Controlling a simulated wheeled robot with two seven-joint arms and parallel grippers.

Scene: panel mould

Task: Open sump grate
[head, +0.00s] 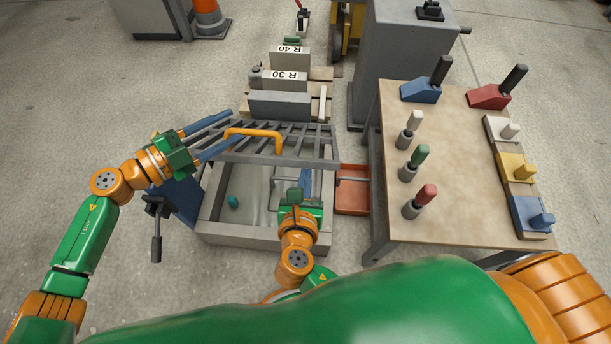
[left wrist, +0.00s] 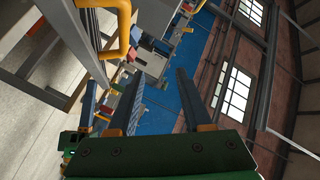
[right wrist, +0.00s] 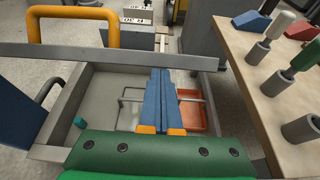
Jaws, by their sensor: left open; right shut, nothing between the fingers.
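The grey barred sump grate (head: 300,140) stands tilted up at the far side of the sump box (head: 228,238), with the box open below it. Its orange handle (head: 252,132) is on the near face; it also shows in the left wrist view (left wrist: 124,30) and the right wrist view (right wrist: 75,12). My left gripper (head: 235,128) is open at the grate's left end, left of the handle; whether it touches the grate is unclear. My right gripper (head: 306,172) is shut and empty over the sump, its tips near the grate's lower bar (right wrist: 110,56).
A small teal block (head: 233,202) lies in the sump. A red tray (head: 352,198) is right of the box, beside a workbench (head: 450,150) with several coloured tools. Blocks marked R 30 (head: 285,80) and R 40 (head: 289,58) stand behind the grate.

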